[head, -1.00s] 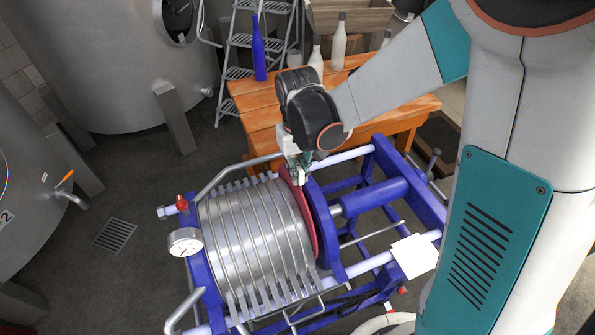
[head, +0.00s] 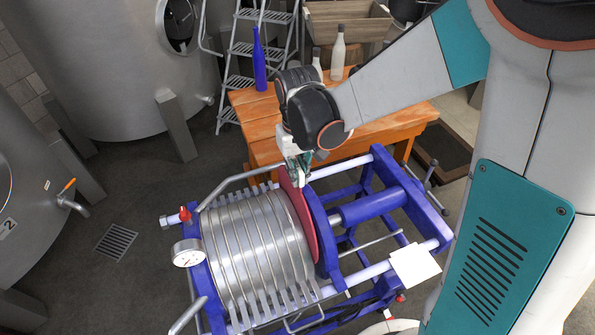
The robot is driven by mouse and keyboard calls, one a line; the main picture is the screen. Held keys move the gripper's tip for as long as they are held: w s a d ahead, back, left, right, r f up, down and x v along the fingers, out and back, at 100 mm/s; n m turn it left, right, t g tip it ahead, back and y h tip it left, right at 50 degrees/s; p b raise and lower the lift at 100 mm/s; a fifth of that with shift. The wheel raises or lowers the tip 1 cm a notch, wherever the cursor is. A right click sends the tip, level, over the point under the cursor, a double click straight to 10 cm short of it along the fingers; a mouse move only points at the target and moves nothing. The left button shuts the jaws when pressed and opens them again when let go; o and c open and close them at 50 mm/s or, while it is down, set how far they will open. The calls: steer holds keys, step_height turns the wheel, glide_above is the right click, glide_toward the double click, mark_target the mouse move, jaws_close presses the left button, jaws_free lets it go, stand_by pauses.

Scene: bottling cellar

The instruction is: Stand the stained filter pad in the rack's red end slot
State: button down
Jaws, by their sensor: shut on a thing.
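A round dark red disc (head: 298,212), which looks like the stained filter pad, stands upright and edge-on in a blue-framed press. It is between the silver plates (head: 245,240) and the blue round head (head: 322,225). My gripper (head: 297,172) is above it with its fingers down at the disc's top edge, shut on it. The fingertips are small and partly hidden, so the exact grip is unclear. I cannot make out any rack with a red end slot.
A white square sheet (head: 414,265) lies on the press's front right rail. A gauge (head: 187,252) is at the press's left end. Behind is a wooden bench (head: 262,122) with a blue bottle (head: 259,60) and pale bottles. Steel tanks (head: 95,70) stand left; grey floor is open between.

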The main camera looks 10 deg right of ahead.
step_height(320, 180, up, 13)
steer(key=p, duration=0.8)
steer(key=shift+r, duration=0.15)
stand_by(0.5)
step_height(320, 180, up, 13)
steer(key=p, duration=0.8)
steer(key=shift+s+r, duration=0.15)
steer(key=shift+r, duration=0.05)
stand_by(0.7)
steer(key=shift+f, duration=0.2)
